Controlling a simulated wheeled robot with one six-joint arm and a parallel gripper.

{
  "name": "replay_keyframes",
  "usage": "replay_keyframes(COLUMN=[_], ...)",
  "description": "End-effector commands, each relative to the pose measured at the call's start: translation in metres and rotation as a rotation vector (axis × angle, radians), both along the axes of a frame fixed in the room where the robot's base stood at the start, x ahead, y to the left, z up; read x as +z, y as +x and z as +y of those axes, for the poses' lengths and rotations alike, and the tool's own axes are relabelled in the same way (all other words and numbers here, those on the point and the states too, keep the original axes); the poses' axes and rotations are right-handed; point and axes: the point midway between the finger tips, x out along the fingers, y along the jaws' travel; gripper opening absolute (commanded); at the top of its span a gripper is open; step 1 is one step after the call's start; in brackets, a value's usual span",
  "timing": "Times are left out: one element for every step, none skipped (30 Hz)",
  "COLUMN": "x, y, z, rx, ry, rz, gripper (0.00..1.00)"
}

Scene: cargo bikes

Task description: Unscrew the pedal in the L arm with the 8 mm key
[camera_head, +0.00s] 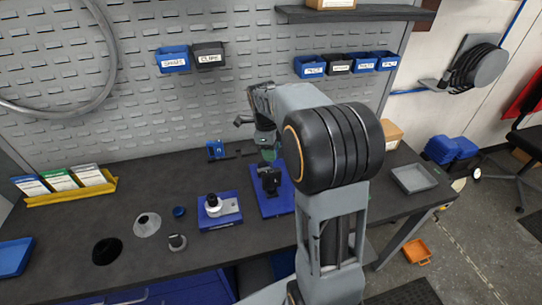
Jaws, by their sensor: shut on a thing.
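My gripper (267,148) hangs at the back of the workbench, above the far end of a blue base plate (270,204), partly hidden by my arm. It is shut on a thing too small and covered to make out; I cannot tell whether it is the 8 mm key. A black upright part (269,180) stands on the blue plate just in front of my gripper. Left of it, a smaller blue fixture (220,222) holds a grey block with a round dark-topped piece. I cannot tell which of these parts is the L arm or its pedal.
A small blue holder (216,150) stands at the back, left of my gripper. Round parts (147,224) lie at the front left. A yellow rack (72,188) stands far left; a grey tray (415,179) lies right. Labelled bins (173,60) hang on the wall.

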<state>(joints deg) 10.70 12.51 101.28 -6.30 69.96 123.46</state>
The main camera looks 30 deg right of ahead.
Motion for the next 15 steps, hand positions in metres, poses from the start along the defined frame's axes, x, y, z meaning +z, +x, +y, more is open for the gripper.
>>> replay_keyframes(x=[0.002,0.003,0.005,0.006,0.007,0.01,0.011,0.013,0.016,0.018,0.02,0.023,0.024,0.026,0.029], y=[0.0,0.0,0.0,0.0,0.0,0.0,0.0,0.0,0.0,0.0,0.0,0.0,0.0,0.0,0.0], z=[0.0,0.0,0.0,0.0,0.0,0.0,0.0,0.0,0.0,0.0,0.0,0.0,0.0,0.0,0.0], rx=[0.0,0.0,0.0,0.0,0.0,0.0,0.0,0.0,0.0,0.0,0.0,0.0,0.0,0.0,0.0], ry=[-0.001,-0.001,0.0,0.0,0.0,0.0,0.0,0.0,0.0,-0.001,-0.001,-0.001,-0.001,-0.001,-0.001], rz=[-0.001,-0.001,-0.001,-0.001,-0.001,-0.001,-0.001,-0.001,-0.001,-0.001,-0.001,-0.001,-0.001,-0.001,-0.001], gripper=[0.0,0.0,0.0,0.0,0.0,0.0,0.0,0.0,0.0,0.0,0.0,0.0,0.0,0.0,0.0])
